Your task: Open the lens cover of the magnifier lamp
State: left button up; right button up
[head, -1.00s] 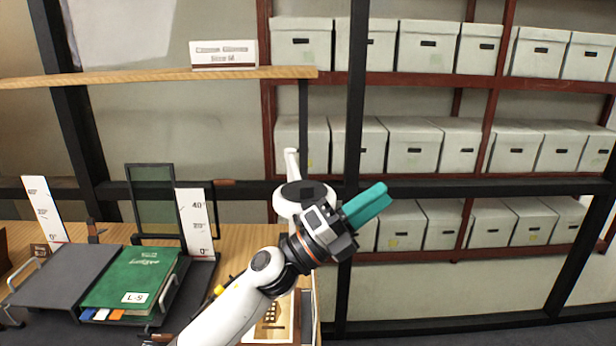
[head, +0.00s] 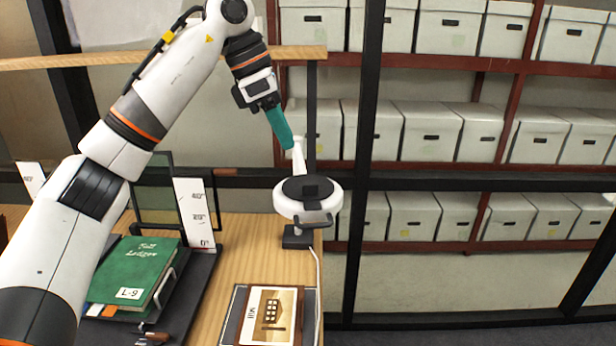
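The magnifier lamp (head: 327,202) stands near the right edge of the wooden desk. It has a round white head with a dark round cover (head: 294,187) lying on top, and a black base (head: 297,237). A small dark handle sticks out at the front of the head. The cover looks shut. My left gripper (head: 286,139) has teal fingers pointing down, just above the lamp's white arm (head: 299,158). The fingers look close together, but the gap between them cannot be made out. Whether they touch the lamp's arm is unclear. My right gripper is not in view.
A green ledger (head: 140,270) lies on a dark stand at the left. A white scale card (head: 195,212) stands behind it. A framed picture card (head: 270,318) lies in front of the lamp, beside a white cable (head: 318,290). A wooden shelf (head: 170,58) runs above. Boxes (head: 430,130) fill racks behind.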

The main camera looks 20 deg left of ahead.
aim_at(307, 179)
pick_arm(q)
jog(key=p+x, duration=0.1)
jog(key=x, duration=0.9)
jog(key=shift+w+d+f, duration=0.1)
jog(key=shift+d+f, duration=0.05)
jog(key=shift+f, duration=0.05)
grip_shut()
dwell(1.0)
